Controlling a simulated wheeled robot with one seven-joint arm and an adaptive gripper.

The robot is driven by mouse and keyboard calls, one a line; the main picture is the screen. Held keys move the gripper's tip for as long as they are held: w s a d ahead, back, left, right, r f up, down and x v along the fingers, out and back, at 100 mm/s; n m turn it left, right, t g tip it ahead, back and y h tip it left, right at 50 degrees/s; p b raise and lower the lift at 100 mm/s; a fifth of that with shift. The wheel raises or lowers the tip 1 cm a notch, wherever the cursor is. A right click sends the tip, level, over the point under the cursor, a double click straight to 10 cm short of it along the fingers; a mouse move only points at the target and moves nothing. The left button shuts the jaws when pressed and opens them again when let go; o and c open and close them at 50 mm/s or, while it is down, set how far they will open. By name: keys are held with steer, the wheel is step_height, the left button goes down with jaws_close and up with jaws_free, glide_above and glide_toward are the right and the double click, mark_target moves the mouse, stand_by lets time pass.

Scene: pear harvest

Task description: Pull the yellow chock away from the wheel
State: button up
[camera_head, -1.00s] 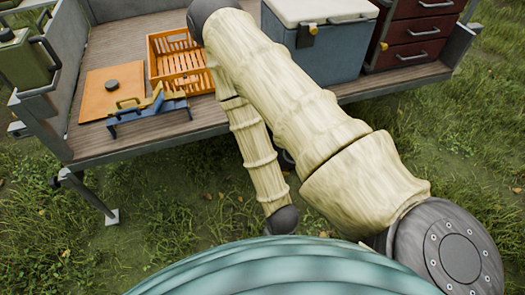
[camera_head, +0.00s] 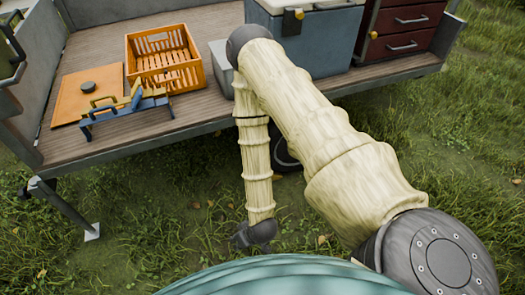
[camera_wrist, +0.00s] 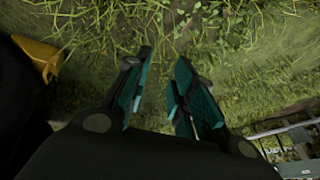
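The yellow chock (camera_wrist: 38,56) shows at the upper left of the wrist view, on the ground against the dark wheel (camera_wrist: 18,105), which is cut off by the left edge. My gripper (camera_wrist: 161,62) is open, with teal-padded fingers apart and only grass between them. It is to the right of the chock and not touching it. In the head view a small part of the wheel (camera_head: 284,153) shows under the trailer, behind my arm. The chock is hidden there, and the gripper's fingers cannot be made out.
The trailer bed (camera_head: 200,118) carries an orange crate (camera_head: 188,80), an orange board (camera_head: 72,98), a blue cooler (camera_head: 335,45) and red drawers (camera_head: 400,42). A trailer support leg (camera_head: 70,212) stands at left. Open grass (camera_head: 155,215) lies in front.

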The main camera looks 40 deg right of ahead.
steer(key=w+d+f+t+b, duration=0.3)
steer(key=w+f+b, duration=0.4)
steer(key=w+f, duration=0.15)
steer(key=w+d+f+t+b, duration=0.4)
steer(key=w+f+b, duration=0.4)
steer(key=w, duration=0.2)
steer(key=w+d+f+t+h+b, duration=0.2)
steer(key=w+d+b, duration=0.1)
steer(key=d+b, duration=0.2)
steer(key=w+d+f+t+h+b, duration=0.2)
steer(key=w+d+f+b, duration=0.1)
steer(key=d, duration=0.7)
steer(key=w+d+f+t+h+b, duration=0.2)
steer(key=w+d+f+b, duration=0.1)
steer(key=d+b, duration=0.3)
steer(key=shift+w+d+f+m+h+b, duration=0.15)
steer(key=shift+w+d+m+h+b, duration=0.35)
steer(key=shift+d, duration=0.75)
steer(key=shift+w, duration=0.2)
steer(key=b+x, duration=0.4)
steer(key=x, duration=0.5)
steer(key=shift+w+f, duration=0.1)
steer(key=shift+f, duration=0.05)
steer(key=shift+b+x, duration=0.4)
steer(key=shift+x, duration=0.35)
steer(key=shift+a, duration=0.1)
steer(key=shift+c, duration=0.4)
